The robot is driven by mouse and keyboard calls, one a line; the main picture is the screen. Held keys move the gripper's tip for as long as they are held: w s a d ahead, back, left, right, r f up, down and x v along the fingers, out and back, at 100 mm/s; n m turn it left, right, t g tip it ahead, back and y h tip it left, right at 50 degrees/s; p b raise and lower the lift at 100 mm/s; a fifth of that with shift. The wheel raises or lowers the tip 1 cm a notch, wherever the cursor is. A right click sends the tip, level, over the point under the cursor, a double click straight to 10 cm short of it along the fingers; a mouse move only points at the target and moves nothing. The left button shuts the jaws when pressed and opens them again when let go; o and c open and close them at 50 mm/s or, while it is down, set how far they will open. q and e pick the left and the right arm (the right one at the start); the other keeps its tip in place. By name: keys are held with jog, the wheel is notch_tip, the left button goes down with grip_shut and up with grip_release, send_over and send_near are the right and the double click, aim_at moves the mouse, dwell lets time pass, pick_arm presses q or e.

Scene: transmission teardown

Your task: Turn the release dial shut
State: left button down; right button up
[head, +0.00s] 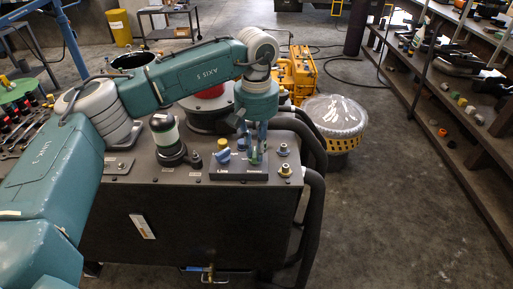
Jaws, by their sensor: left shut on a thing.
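A dark control panel (238,176) sits on top of the big dark metal unit. A blue knob (222,156) stands on the panel's left half. My left gripper (255,160) points down at the panel's right half, to the right of the blue knob. Its fingers are shut on a small part there, which I take to be the release dial; the fingers mostly hide it, and its angle cannot be told. The panel's lettering is too small to read surely. My right gripper is not in view.
Fittings (284,170) stand to the right, close to the gripper. Thick black hoses (313,205) run down the right side. A yellow basket (337,125) stands beyond; the floor at right is clear.

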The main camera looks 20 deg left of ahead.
aim_at(256, 151)
pick_arm(q)
jog(key=c, duration=1.6)
grip_release()
jog(key=shift+c, duration=0.2)
notch_tip(256, 151, up, 12)
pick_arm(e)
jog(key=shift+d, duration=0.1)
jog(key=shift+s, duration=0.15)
